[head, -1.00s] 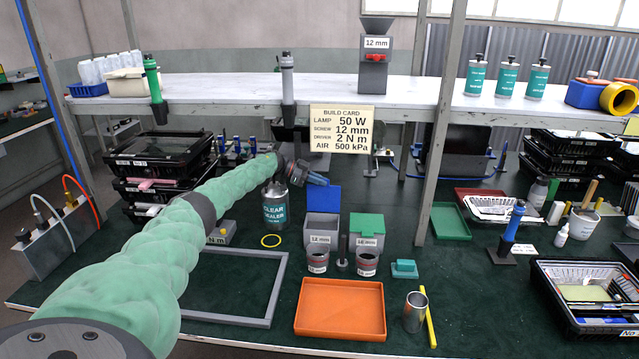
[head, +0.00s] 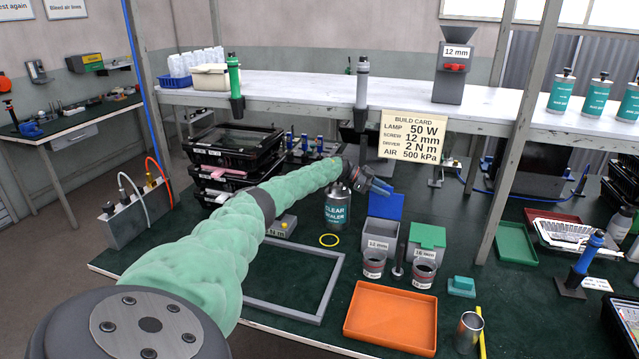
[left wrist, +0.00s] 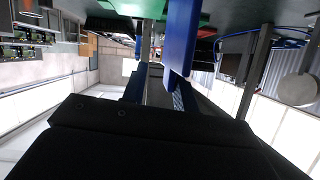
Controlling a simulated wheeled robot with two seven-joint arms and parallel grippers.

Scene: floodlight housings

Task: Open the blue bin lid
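The blue bin lid (head: 385,206) stands raised at the back of a grey bin (head: 378,241) with a white label, in the middle of the bench. The bin's grey upper part shows in front of the lid. My left gripper (head: 381,188) is just above and behind the lid's top edge; I cannot tell if it touches. In the left wrist view its two blue fingers (left wrist: 155,92) show a gap between them, with nothing seen held. A blue panel, likely the lid (left wrist: 183,36), shows beyond the fingers. My right gripper is not in view.
A green-lidded grey bin (head: 426,240) stands right of the blue one. Two small cups, an orange tray (head: 391,318) and a metal cup (head: 468,332) are in front. A shelf (head: 330,92) runs above.

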